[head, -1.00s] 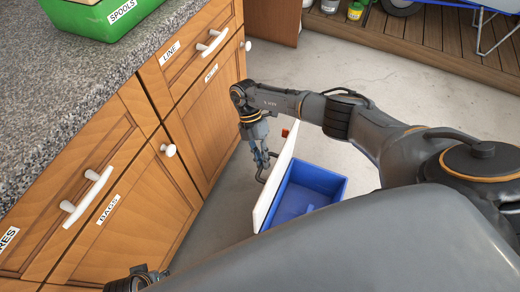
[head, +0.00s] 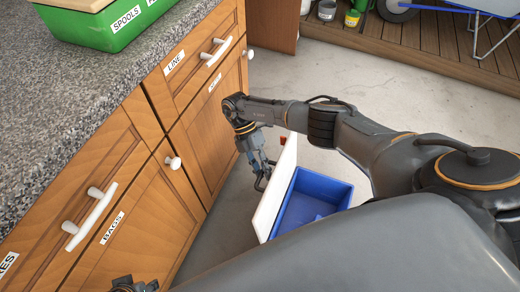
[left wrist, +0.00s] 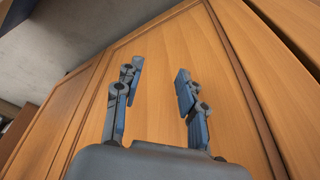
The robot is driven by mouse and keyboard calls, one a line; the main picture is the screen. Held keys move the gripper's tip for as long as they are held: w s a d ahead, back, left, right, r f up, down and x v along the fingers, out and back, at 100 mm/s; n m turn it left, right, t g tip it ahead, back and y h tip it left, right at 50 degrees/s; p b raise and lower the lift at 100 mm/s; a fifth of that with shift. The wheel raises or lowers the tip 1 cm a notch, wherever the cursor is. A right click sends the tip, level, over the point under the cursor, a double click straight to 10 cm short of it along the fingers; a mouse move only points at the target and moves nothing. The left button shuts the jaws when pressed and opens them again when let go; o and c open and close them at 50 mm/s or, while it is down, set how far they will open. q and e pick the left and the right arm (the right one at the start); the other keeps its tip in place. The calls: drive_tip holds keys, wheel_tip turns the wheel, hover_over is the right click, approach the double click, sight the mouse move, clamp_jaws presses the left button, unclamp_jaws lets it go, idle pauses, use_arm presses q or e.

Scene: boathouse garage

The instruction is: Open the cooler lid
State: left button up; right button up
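The cooler is an open blue box (head: 314,205) on the floor, with its blue inside in view. Its white lid (head: 276,190) stands up steeply along the box's left side. My right gripper (head: 262,178) is at the lid's outer left face, between the lid and the cabinet. A dark bent piece shows by its fingertips; whether the fingers touch the lid or close on anything is unclear. My left gripper (left wrist: 155,82) is open and empty in the left wrist view, its fingers apart before a wooden panel. Only part of it shows at the bottom of the head view (head: 135,286).
A wooden cabinet with labelled doors (head: 128,225) and white handles (head: 90,215) runs along the left, under a speckled countertop (head: 70,110). A green bin (head: 125,22) stands on top. Bare floor (head: 340,75) lies beyond the cooler. A wheelbarrow (head: 400,10) stands at the back.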

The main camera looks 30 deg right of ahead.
drive_tip(key=shift+o, duration=0.4)
drive_tip(key=shift+w+a+r, duration=0.1)
drive_tip(key=shift+w+r, duration=0.1)
drive_tip(key=shift+r, duration=0.05)
drive_tip(key=v, duration=0.7)
drive_tip(key=shift+w+r, duration=0.1)
